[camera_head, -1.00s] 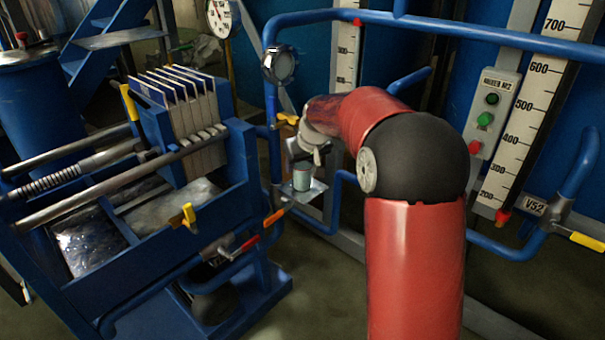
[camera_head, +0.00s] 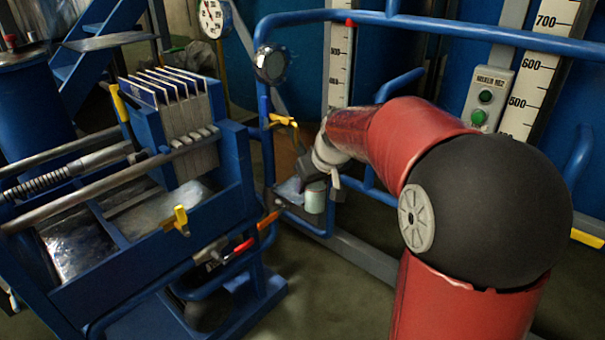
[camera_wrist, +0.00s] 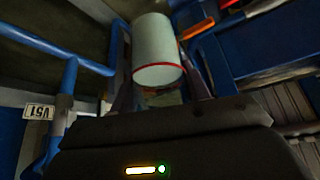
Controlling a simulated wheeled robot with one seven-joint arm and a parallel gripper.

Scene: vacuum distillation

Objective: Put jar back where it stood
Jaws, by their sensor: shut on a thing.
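The jar (camera_head: 315,197) is a small pale grey-green cylinder. In the wrist view the jar (camera_wrist: 156,50) shows a red line around the end nearer my gripper. My gripper (camera_head: 324,181) is shut on it, with a finger on each side. In the head view the jar is in front of and beside the right part of a small metal shelf (camera_head: 291,190) fixed to the blue pipe frame. I cannot tell whether the jar touches the shelf. Part of the shelf is hidden behind the jar and my gripper.
A blue filter press (camera_head: 163,262) with pale plates stands to the left. Open floor (camera_head: 335,295) lies in front.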

